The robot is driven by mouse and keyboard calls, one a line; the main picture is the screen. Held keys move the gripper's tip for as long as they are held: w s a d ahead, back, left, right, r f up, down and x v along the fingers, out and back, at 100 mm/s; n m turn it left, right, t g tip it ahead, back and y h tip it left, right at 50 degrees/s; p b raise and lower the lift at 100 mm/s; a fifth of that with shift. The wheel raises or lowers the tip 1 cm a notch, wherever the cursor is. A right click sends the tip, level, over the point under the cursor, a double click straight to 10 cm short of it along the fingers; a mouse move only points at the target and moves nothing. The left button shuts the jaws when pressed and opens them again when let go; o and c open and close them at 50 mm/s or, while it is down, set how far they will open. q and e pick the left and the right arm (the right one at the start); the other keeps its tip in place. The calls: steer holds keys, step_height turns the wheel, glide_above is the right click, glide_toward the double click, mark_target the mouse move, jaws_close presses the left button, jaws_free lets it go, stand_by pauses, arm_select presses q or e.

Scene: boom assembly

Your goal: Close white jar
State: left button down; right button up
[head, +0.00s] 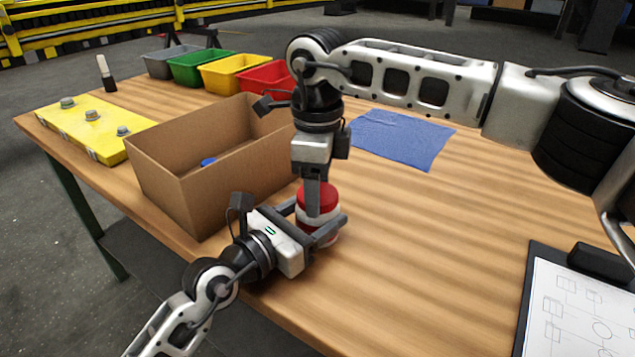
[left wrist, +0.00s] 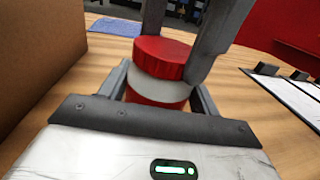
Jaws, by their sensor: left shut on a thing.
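The jar (head: 318,216) stands near the table's front edge, right of the cardboard box; a white band shows around it with red below. A red lid (head: 317,195) is on top of it, and this lid also shows in the left wrist view (left wrist: 162,57). My left gripper (head: 323,222) is shut on the jar's body from the front. My right gripper (head: 314,205) points straight down from above, with its fingers on either side of the lid. I cannot tell if they press on it.
An open cardboard box (head: 165,180) with a blue item stands close left. A blue cloth (head: 405,138) and a clipboard (head: 575,320) lie right; the table's middle right is clear.

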steer(key=o, duration=1.1)
steer(key=shift+o, duration=0.2)
step_height(320, 180, up, 12)
arm_select(q)
steer(key=shift+c, duration=1.3)
jaws_free()
